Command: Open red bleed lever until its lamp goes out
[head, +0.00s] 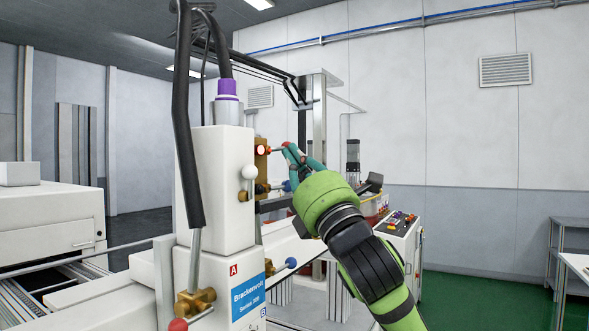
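A white machine column (215,190) stands left of centre, with brass valve blocks on its right side. The upper block carries a round red lamp-like part (263,150) with a bright centre. A small lever with a red tip (284,145) reaches right from this block. My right gripper (291,161), with teal fingers on a green arm, is at this red tip. The fingers overlap the lever's end, so I cannot tell whether they grip or only touch it. Another red knob (178,325) sits at the lower left on a brass valve (195,303). My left gripper is not in view.
A white ball knob (249,171) and a blue knob (291,263) stick out from the column near my arm. A black hose (184,120) hangs in front of it. A button panel (400,222) stands behind my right arm. Green floor at the right is mostly free.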

